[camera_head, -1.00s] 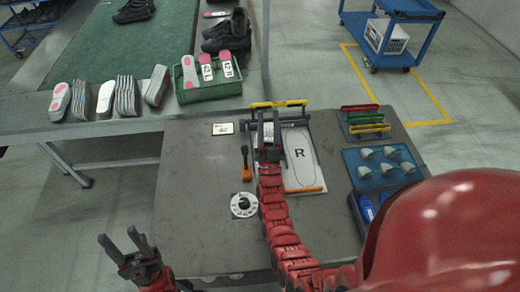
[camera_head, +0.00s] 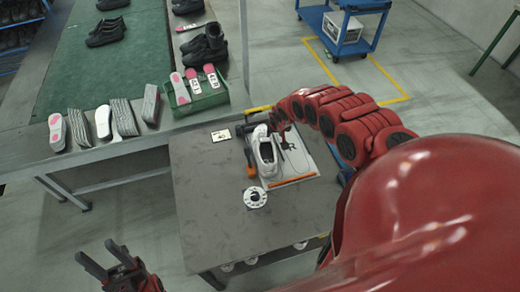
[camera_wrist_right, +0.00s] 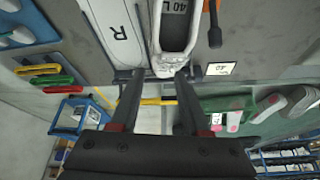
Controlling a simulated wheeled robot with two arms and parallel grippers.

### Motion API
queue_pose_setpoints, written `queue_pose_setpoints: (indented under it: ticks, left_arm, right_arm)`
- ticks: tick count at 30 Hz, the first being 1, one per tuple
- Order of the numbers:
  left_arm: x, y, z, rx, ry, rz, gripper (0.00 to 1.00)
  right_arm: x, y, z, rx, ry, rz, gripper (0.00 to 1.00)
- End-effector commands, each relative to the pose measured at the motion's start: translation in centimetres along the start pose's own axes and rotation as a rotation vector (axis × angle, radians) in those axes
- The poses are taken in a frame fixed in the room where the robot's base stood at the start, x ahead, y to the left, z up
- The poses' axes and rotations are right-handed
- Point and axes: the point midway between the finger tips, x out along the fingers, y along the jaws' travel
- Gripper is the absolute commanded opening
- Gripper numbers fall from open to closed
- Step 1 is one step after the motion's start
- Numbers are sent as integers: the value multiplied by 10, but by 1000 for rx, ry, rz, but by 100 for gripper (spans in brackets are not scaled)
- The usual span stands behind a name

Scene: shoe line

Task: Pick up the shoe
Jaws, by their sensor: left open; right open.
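A white shoe (camera_head: 265,152) lies on the grey table, on the left side of a board with an R outline (camera_head: 294,160). In the right wrist view the shoe (camera_wrist_right: 163,45) has a "40 L" label inside, and its near end lies just beyond the fingertips. My right gripper (camera_wrist_right: 158,78) is open and empty, over that end of the shoe; in the head view it (camera_head: 279,120) is partly hidden by its own arm. I cannot tell if it touches the shoe. My left gripper (camera_head: 100,252) is open and empty, off the table at the lower left.
A green bin (camera_head: 200,98) with insoles, several loose soles (camera_head: 103,122) and black shoes (camera_head: 204,48) are on the back workbench. An orange-handled tool (camera_head: 250,160), a white dial (camera_head: 255,197) and a "40" card (camera_head: 220,135) lie near the shoe. The front left tabletop is clear.

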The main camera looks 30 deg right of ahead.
Motion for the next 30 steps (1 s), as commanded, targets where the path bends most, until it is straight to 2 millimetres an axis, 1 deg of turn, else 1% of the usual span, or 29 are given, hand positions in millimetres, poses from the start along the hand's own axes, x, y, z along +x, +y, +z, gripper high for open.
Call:
queue_pose_setpoints:
  ticks: [1, 3, 7, 11, 15, 20, 21, 24, 30]
  left_arm:
    - [2, 0, 0, 0, 0, 0, 50]
    - [1, 0, 0, 0, 0, 0, 50]
    - [0, 0, 0, 0, 0, 0, 50]
    - [0, 0, 0, 0, 0, 0, 50]
    - [1, 0, 0, 0, 0, 0, 50]
    - [2, 0, 0, 0, 0, 0, 50]
    - [-16, 1, 3, 0, 1, 0, 50]
    - [-37, 2, 6, 0, 0, 0, 50]
    - [-72, 4, 12, 0, 0, 0, 50]
  right_arm:
    - [-3, 10, 5, -2, -20, 21, 46]
    - [0, 13, 9, -3, -32, 28, 46]
    - [13, 7, 9, -2, -30, 16, 46]
    - [29, 12, 11, 3, -31, 24, 46]
    - [41, 6, 6, 2, -22, 14, 46]
    - [57, 13, 12, 1, -29, 25, 46]
    - [72, 14, 13, -1, -23, 27, 46]
    - [91, 14, 15, 0, -26, 27, 46]
    - [112, 16, 13, -1, -22, 28, 46]
